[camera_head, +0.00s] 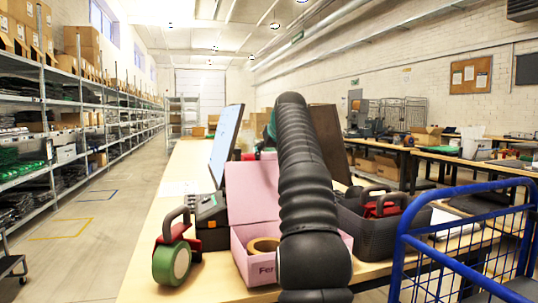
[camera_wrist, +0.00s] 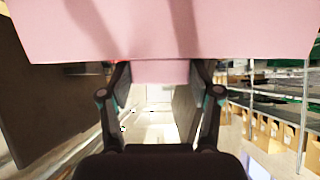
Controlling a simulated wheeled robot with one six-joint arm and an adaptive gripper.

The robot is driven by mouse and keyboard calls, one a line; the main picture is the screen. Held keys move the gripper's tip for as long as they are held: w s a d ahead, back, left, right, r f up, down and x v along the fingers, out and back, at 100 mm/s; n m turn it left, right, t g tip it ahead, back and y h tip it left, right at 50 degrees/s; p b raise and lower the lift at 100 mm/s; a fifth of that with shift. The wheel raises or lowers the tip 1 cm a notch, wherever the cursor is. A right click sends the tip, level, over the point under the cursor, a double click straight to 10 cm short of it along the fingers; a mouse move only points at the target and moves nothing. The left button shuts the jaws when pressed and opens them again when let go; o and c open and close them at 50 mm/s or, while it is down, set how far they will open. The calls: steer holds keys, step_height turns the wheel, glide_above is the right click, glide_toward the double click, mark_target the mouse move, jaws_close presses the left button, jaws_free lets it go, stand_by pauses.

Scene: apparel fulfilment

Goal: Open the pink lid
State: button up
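The pink box (camera_head: 242,256) stands on the wooden table in the head view, with dark lettering on its front. Its pink lid (camera_head: 252,190) stands raised and roughly upright at the back. A roll of tape (camera_head: 263,245) lies inside; my arm hides the box's right part. In the wrist view the lid (camera_wrist: 170,30) fills the top, and a narrower pink flap (camera_wrist: 160,71) shows between my fingers. My gripper (camera_wrist: 162,78) has its fingers spread apart, with gaps beside the flap. In the head view my gripper is mostly hidden behind my arm.
A tape dispenser (camera_head: 174,255) and a black device (camera_head: 210,222) stand left of the box. A monitor (camera_head: 226,143) is behind.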

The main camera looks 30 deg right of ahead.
steer(key=o, duration=0.4)
steer(key=shift+w, duration=0.1)
steer(key=shift+c, duration=0.2)
steer(key=v, duration=1.2)
